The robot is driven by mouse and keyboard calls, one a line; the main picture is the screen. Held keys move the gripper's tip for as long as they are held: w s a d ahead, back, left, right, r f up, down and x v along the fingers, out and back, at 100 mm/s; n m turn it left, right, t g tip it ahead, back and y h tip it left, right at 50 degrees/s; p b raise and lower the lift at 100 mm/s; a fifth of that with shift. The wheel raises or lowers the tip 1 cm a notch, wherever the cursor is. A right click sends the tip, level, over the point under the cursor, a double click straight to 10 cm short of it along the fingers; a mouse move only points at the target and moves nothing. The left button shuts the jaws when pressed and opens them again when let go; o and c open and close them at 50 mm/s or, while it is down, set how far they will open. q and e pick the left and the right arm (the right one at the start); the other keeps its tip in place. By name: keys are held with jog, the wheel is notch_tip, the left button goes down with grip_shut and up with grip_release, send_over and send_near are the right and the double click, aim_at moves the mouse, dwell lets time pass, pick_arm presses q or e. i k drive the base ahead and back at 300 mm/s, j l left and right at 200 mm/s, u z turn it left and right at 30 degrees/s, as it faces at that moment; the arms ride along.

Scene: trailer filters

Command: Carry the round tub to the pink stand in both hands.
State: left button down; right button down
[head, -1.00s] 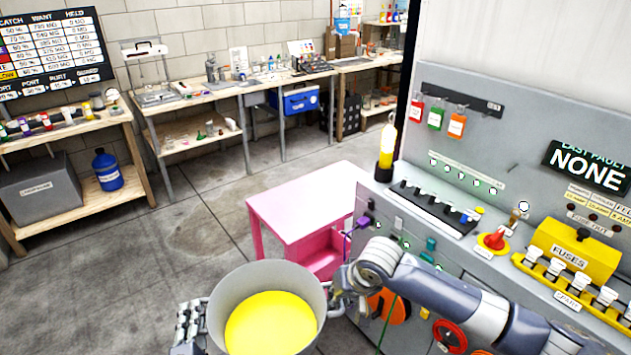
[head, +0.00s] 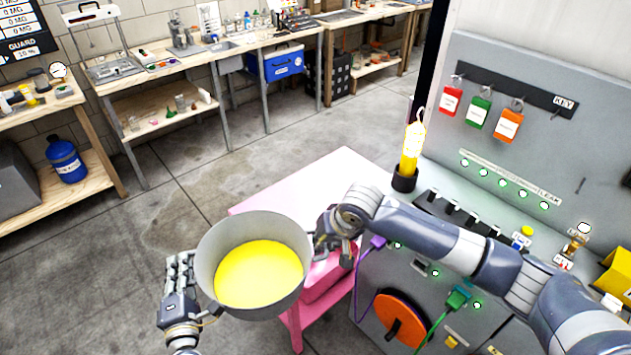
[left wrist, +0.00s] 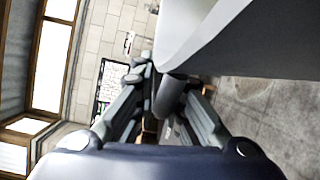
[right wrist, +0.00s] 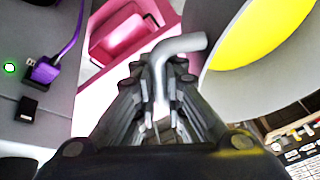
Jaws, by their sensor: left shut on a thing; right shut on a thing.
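The round grey tub (head: 212,262) with a yellow inside bottom is held up between my two grippers, in front of the pink stand (head: 345,170) in the head view. The tub overlaps the stand's near left corner in the picture. My left gripper (head: 188,272) is shut on the tub's left handle; the left wrist view shows its fingers (left wrist: 160,95) around a grey stub beside the tub wall. My right gripper (head: 325,238) is shut on the right handle; the right wrist view shows the bent grey handle (right wrist: 180,45) between its fingers. The tub looks about level.
A grey panel cabinet (head: 570,140) with a yellow lamp (head: 411,148), key tags, an orange disc (head: 400,320) and a purple cable stands right of the stand, close to my right arm. Wooden benches (head: 160,80) line the back wall. Bare concrete floor lies to the left.

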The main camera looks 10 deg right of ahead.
aim_at(301, 208)
jog(key=i+j+z, duration=0.2)
jog(key=i, duration=0.8)
jog(key=z, duration=0.35)
jog(key=i+l, duration=0.05)
